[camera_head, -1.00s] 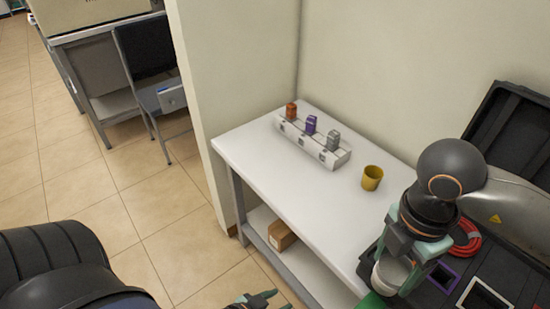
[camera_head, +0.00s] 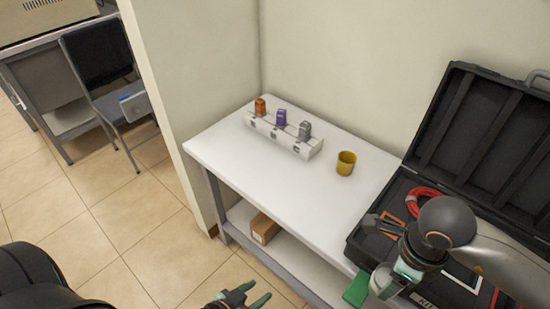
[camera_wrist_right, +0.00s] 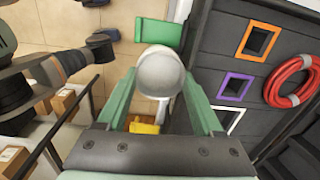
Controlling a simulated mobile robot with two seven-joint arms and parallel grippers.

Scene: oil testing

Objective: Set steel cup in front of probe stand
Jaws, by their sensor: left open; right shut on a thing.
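The steel cup (camera_head: 381,283) looks pale grey and is held in my right gripper (camera_head: 396,275), low at the right of the head view, by the table's front edge and the black case. In the right wrist view the cup (camera_wrist_right: 160,76) sits between the two green fingers, which are shut on it. The probe stand (camera_head: 290,141) is a white block at the back left of the white table, holding an orange, a purple and a grey probe. It is well away from the cup. My left gripper (camera_head: 240,298) is open and empty, low in front of the table.
A yellow cup (camera_head: 346,163) stands on the table (camera_head: 270,185) right of the stand. An open black case (camera_head: 466,135) with a red cable coil (camera_head: 425,199) fills the right. A green item (camera_head: 357,289) lies near the held cup. The table before the stand is clear.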

